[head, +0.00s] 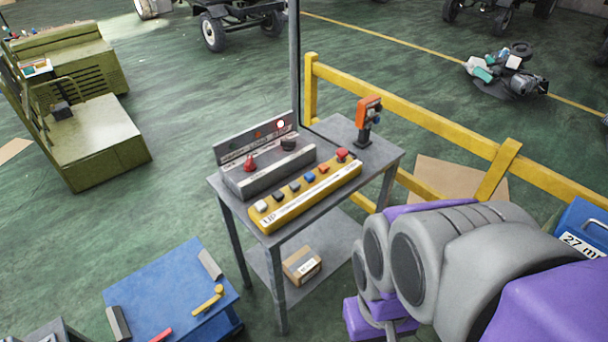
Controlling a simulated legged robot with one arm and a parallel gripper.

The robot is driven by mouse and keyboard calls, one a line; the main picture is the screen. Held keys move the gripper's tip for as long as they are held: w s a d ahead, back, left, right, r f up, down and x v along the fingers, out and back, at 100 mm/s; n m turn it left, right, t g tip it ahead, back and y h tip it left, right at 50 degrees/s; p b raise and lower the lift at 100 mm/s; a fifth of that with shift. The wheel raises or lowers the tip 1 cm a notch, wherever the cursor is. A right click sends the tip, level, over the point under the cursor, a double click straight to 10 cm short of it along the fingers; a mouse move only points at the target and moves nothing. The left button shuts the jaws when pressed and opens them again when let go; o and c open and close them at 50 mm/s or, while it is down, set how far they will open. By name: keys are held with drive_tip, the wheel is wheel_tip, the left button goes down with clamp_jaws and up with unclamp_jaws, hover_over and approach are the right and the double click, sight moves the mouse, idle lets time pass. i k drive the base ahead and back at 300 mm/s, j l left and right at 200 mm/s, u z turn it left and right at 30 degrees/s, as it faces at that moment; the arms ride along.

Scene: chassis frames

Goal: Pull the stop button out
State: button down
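A yellow control box (290,210) lies along the front of a grey metal table, with a row of coloured buttons on top. A red mushroom-shaped button (342,155) sits at its right end. A grey console (268,172) stands behind it, with a red knob (249,163) on the left, a dark knob (288,143) on the right and a lit lamp on its upright panel. Which red one is the stop button I cannot read from the labels. My grey and purple arm fills the lower right, apart from the controls; my gripper's fingers do not show.
The grey table (378,165) also bears an orange-and-black upright device (367,119); a cardboard box (302,265) lies on its lower shelf. A yellow railing (420,117) runs behind and right. Green floor is open left of the grey table.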

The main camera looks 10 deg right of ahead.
sight(342, 153)
drive_tip(key=i+l, duration=0.15)
drive_tip(key=i, duration=0.25)
drive_tip(key=i+l+z, duration=0.1)
drive_tip(key=i, duration=0.3)
drive_tip(key=i+l, duration=0.25)
drive_tip(key=i, duration=0.2)
